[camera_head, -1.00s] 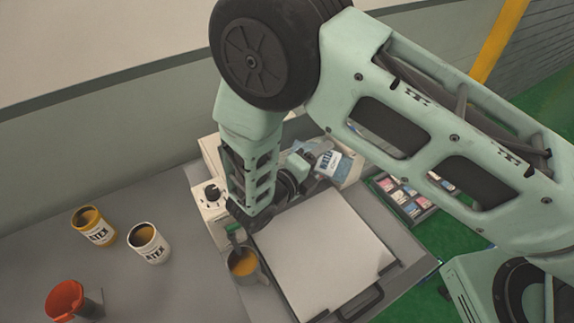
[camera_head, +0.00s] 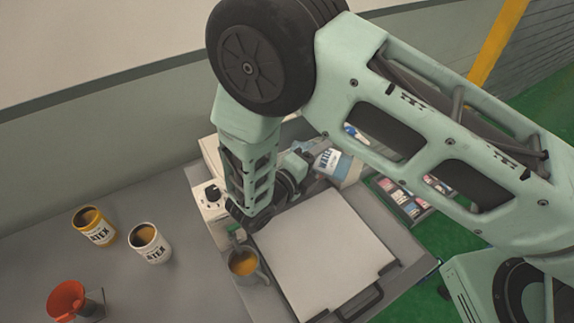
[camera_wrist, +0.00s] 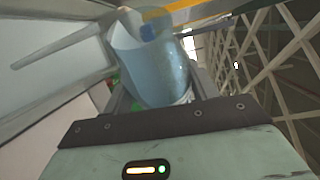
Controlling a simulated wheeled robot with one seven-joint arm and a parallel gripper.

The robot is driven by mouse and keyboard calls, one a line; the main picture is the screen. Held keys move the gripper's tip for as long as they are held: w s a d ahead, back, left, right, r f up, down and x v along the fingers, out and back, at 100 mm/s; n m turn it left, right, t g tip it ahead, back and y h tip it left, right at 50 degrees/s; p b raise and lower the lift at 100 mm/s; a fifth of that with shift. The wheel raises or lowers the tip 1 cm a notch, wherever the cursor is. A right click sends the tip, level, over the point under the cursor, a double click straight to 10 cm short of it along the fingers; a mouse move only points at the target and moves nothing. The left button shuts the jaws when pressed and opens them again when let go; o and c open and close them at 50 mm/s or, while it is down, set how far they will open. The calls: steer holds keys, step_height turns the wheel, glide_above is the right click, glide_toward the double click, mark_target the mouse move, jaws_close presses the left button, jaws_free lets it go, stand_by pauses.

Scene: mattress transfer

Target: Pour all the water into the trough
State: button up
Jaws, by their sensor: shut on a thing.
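A clear bluish container (camera_wrist: 155,65) is in my gripper in the wrist view, with a small blue part near its top. In the head view the container (camera_head: 333,163) shows a blue-and-white label and looks tilted. My gripper (camera_head: 307,160) is shut on it, beyond the far edge of the white board. My arm partly hides it there. Its water level cannot be made out. I cannot clearly pick out the trough in either view.
Two paint cans, white (camera_head: 150,245) and yellow-rimmed (camera_head: 92,228), and a red funnel-like cup (camera_head: 67,299) stand further left.

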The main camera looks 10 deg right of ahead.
steer(key=shift+a+r+n+p, duration=0.1)
steer(key=shift+r+n+p, duration=0.2)
steer(key=shift+r+n, duration=0.1)
stand_by(1.1)
steer(key=shift+w+a+f+n+t+h, duration=0.2)
steer(key=shift+f+n+t+h, duration=0.25)
steer(key=shift+n, duration=0.45)
stand_by(1.8)
steer(key=m, duration=0.1)
steer(key=m+g+y+b, duration=0.1)
steer(key=shift+s+d+f+m, duration=0.15)
steer(key=shift+s+d+m, duration=0.05)
steer(key=shift+d+m, duration=0.15)
steer(key=shift+s+d+m+y, duration=0.15)
steer(key=shift+d+m+y, duration=0.1)
steer(key=shift+m, duration=0.4)
steer(key=shift+r, duration=0.2)
steer(key=shift+d, duration=0.1)
